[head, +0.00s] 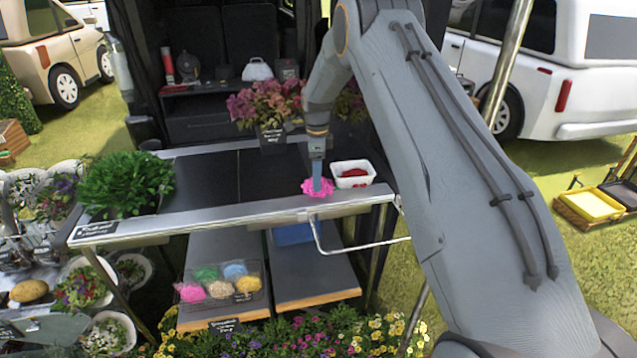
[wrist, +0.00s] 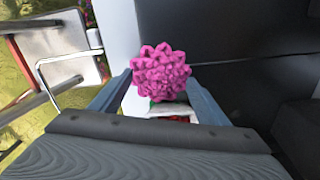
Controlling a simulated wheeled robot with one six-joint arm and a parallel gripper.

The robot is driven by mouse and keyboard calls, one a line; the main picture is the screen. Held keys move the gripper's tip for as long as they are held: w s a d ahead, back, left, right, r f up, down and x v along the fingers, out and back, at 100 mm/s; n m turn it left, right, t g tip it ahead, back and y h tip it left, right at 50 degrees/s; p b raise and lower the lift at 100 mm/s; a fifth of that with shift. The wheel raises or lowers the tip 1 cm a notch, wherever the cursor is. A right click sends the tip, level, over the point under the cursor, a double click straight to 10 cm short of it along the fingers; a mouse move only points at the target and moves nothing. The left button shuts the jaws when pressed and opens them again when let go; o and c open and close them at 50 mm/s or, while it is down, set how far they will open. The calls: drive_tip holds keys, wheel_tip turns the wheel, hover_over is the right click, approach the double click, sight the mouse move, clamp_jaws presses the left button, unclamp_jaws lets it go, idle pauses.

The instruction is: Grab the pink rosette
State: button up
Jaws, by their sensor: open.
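The pink rosette (head: 318,187) lies near the front edge of the dark-topped table (head: 200,188). It also shows in the wrist view (wrist: 161,73), a round ruffled pink shape just beyond and between my fingertips. My gripper (head: 317,180) points down right over the rosette; in the wrist view my gripper (wrist: 158,90) has its two fingers apart, one on each side of the rosette's lower part. My gripper is open. I cannot tell whether the fingers touch the rosette.
A white tub with red contents (head: 352,174) stands close to the right of the rosette. Pink and red flowers (head: 265,105) stand behind, with a black sign. A leafy green plant (head: 125,183) is at the left end. The table's middle is bare.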

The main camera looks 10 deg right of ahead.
drive_tip(key=shift+f, duration=0.6)
